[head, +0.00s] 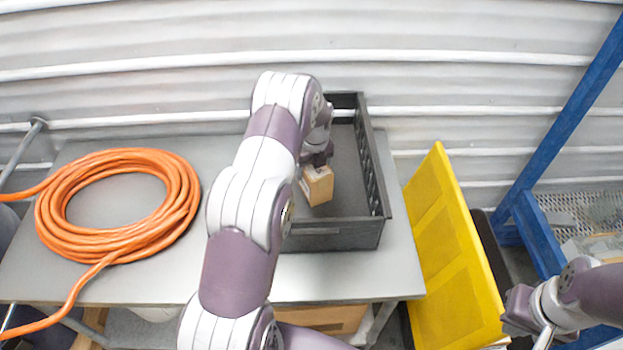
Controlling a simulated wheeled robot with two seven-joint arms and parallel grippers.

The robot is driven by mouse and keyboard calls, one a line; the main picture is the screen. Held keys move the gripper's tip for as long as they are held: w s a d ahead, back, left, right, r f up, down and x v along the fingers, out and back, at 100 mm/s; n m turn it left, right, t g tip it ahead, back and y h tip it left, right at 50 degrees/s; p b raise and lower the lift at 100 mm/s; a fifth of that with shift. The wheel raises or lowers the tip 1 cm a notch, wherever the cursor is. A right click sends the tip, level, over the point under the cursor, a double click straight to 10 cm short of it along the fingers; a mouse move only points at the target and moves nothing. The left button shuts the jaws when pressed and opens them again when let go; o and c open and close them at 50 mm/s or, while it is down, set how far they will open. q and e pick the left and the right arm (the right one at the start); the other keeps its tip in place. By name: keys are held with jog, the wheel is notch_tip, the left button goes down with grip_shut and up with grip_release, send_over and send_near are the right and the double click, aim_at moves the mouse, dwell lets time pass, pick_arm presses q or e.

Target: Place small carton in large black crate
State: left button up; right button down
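The small brown carton (319,187) shows inside the large black crate (330,238), near the crate's left side. The crate stands on the grey table. My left arm reaches over the crate's left side and hides much of it. My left gripper (318,158) is right at the carton's upper end. Its fingers are mostly hidden by the arm, so I cannot see whether they grip the carton, or whether the carton touches the crate floor. My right gripper (518,311) is at the lower right, beside the yellow panel and away from the crate. Its finger opening is not clear.
A coiled orange hose (120,250) lies on the left of the grey table (160,285). A yellow panel (452,265) leans right of the table. A blue frame (565,125) stands at the right. A corrugated wall (450,60) closes the back. The crate's right part looks empty.

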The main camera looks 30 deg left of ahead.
pick_arm(q)
jog(key=f, duration=0.2)
jog(key=f+p, duration=0.1)
jog(key=f, duration=0.1)
jog(key=f+p, duration=0.1)
jog(key=f, duration=0.1)
jog(key=shift+w, duration=0.25)
jog(key=shift+s+f, duration=0.1)
jog(key=shift+f, duration=0.4)
